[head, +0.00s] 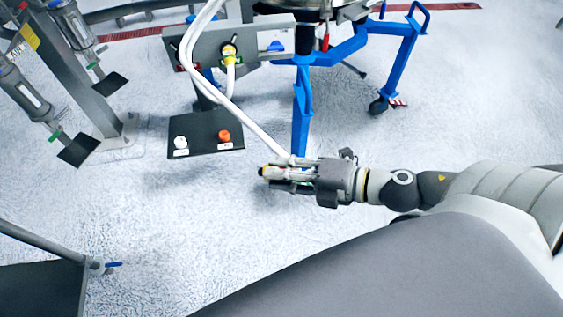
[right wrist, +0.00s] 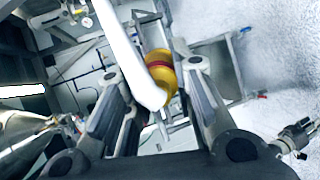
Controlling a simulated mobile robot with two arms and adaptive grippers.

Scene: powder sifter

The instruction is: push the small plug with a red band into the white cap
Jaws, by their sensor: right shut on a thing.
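In the head view my right gripper (head: 284,172) points left and is shut on the plug, whose yellow tip (head: 264,170) sticks out past the fingers. A small white round piece (head: 181,142), which looks like the white cap, sits on a dark plate (head: 205,148) to the left of the gripper, apart from the plug. My left gripper is not in view.
An orange round piece (head: 224,136) sits beside the white one. A blue wheeled frame (head: 302,105) stands behind my right gripper. Open floor (head: 180,230) lies in front.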

